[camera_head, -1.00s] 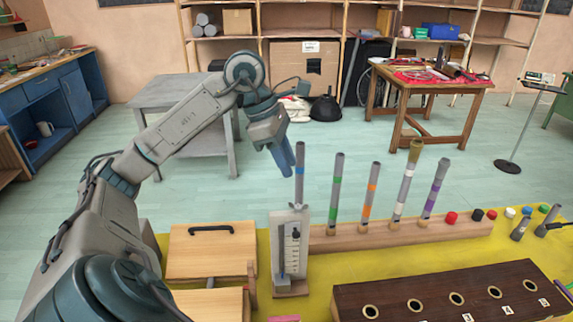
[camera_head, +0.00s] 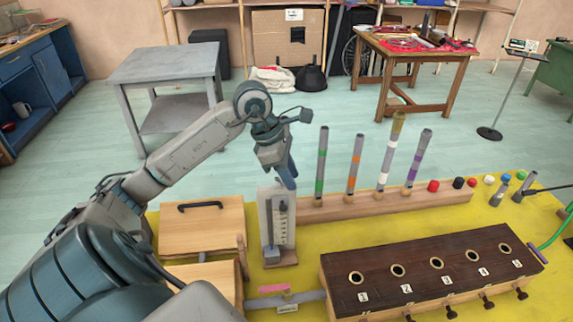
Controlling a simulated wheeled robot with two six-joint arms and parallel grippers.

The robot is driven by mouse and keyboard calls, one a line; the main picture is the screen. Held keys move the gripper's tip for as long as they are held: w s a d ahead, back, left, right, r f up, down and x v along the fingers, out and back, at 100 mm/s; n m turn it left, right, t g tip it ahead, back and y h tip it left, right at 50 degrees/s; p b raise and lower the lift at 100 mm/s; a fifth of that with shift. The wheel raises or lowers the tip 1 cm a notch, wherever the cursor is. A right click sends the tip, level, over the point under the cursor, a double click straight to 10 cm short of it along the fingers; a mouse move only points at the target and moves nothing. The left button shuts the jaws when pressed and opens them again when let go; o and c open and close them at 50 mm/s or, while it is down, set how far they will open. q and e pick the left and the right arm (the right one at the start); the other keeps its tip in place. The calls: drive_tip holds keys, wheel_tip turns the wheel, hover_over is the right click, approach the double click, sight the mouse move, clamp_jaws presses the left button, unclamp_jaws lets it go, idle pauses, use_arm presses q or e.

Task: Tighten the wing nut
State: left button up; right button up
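No wing nut can be told for certain. A pale upright stand (camera_head: 267,222) with a scale has a small dark part (camera_head: 282,208) near its top right. Several dark knobs (camera_head: 488,303) stick out along the front of the dark wooden block (camera_head: 410,297), too small to identify. My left gripper (camera_head: 289,181) points down just above the stand's top right side. Its blue fingers are close together; whether they hold anything does not show. The pipe with the blue band is not visible, perhaps behind the gripper. My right gripper is not in view.
Behind the stand, a wooden rack (camera_head: 335,208) holds upright banded pipes, such as the green-banded one (camera_head: 321,160). Coloured caps (camera_head: 433,186) sit at its right. A wooden box (camera_head: 200,233) with a dark handle is at left. Yellow mat (camera_head: 315,245) lies bare between stand and block.

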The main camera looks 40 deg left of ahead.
use_arm(q)
clamp_jaws()
drive_tip(key=shift+f+m+b, duration=0.2)
drive_tip(key=shift+m+b, duration=0.3)
drive_tip(key=shift+m, duration=0.1)
drive_tip(key=shift+m+g+h+b, duration=0.35)
drive_tip(key=shift+m+g, duration=0.25)
drive_tip(key=shift+m, duration=0.5)
drive_tip(key=shift+s+r+m, duration=0.15)
drive_tip(key=shift+m, duration=0.15)
